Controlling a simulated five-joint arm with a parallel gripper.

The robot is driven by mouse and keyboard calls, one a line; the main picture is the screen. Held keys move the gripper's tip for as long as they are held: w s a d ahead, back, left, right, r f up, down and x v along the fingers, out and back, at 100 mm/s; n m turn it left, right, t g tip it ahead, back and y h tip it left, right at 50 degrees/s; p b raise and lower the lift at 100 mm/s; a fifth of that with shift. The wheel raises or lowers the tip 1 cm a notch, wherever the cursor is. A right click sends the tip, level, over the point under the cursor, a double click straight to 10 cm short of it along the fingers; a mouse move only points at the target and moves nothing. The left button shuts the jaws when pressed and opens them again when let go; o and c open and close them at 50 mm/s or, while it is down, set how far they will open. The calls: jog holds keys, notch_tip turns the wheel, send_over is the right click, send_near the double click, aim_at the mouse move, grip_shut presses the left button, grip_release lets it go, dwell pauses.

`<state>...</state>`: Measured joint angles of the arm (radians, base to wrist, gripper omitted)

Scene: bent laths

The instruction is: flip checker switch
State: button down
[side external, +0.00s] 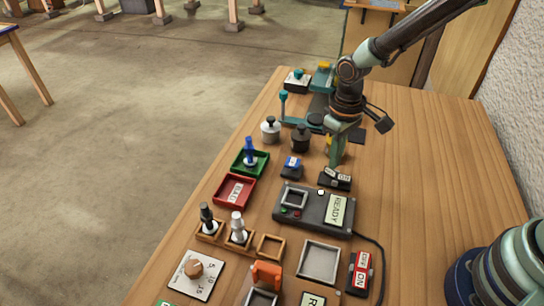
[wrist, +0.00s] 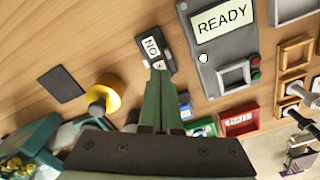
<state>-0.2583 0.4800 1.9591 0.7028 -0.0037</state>
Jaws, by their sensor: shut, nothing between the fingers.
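A small black rocker switch (side external: 336,180) with white label plates lies on the table beside the grey READY box. It also shows in the wrist view (wrist: 152,45), where one label reads like "ON" turned around. My gripper (side external: 335,166) points down at this switch, shut and empty. In the wrist view the green fingertips (wrist: 160,74) overlap the switch's near end; I cannot tell whether they touch it. The grey box (side external: 305,207) has a lit READY display, a square recess and small red and green buttons. A red switch (side external: 360,272) marked ON stands nearer the camera.
A green tray (side external: 246,168) with a blue-handled piece and a red tray (side external: 234,191) stand left of the box. A small blue block (side external: 291,166), a black weight (side external: 300,138) and a yellow knob (wrist: 104,95) are close to my gripper. The table's right side is mostly clear.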

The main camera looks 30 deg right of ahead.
jog(key=shift+f, duration=1.3)
dwell(0.6)
jog(key=shift+r, duration=3.55)
notch_tip(320, 180, up, 10)
jog(key=m+t, duration=0.1)
jog(key=t, duration=0.2)
send_over(333, 173)
jog(key=s+d, duration=0.3)
jog(key=d, duration=0.2)
jog(key=s+d+r+m+t, duration=0.2)
jog(key=s+d+r, duration=0.2)
jog(key=s+r, duration=0.1)
jog(key=shift+s+d+r+t, duration=0.15)
jog(key=shift+s+d+t, duration=0.2)
jog(key=shift+s, duration=0.45)
